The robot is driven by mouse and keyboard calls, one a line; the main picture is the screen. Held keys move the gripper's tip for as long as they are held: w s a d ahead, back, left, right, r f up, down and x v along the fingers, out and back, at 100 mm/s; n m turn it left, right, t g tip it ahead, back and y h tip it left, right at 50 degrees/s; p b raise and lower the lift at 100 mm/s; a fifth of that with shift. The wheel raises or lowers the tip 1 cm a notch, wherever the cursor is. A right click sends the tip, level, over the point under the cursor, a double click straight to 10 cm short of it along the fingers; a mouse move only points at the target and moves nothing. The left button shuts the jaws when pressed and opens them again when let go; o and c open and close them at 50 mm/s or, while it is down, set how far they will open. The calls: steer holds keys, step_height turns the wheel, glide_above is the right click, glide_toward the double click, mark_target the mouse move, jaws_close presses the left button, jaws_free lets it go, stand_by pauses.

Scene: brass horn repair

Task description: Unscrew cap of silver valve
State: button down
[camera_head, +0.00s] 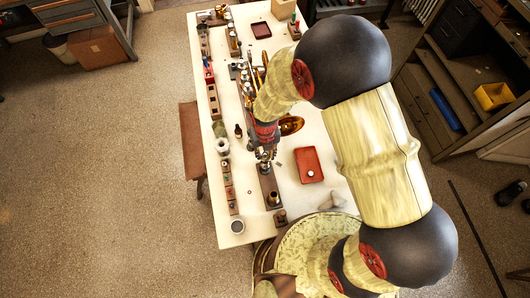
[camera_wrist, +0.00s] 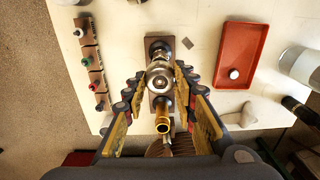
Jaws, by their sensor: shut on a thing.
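The silver valve (camera_wrist: 159,78) stands in the middle of the wrist view, its shiny rounded top facing the camera. My gripper (camera_wrist: 160,80) has one finger on each side of this top and is shut on the cap. In the head view my gripper (camera_head: 265,160) points down over the workbench, and its fingers and wrist hide most of the valve. I cannot tell whether the cap is apart from the valve body below it. A wooden holder block (camera_head: 269,186) lies under the gripper.
A brass tube (camera_wrist: 163,116) stands upright close to the valve. A red tray (camera_head: 301,155) with a small white round piece (camera_wrist: 234,74) lies to the right. Small blocks with coloured-topped pieces (camera_wrist: 87,61) line the left. A clear jar (camera_wrist: 298,66) stands beyond the tray.

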steer(key=shift+r+p, duration=0.75)
steer(key=shift+r, duration=0.5)
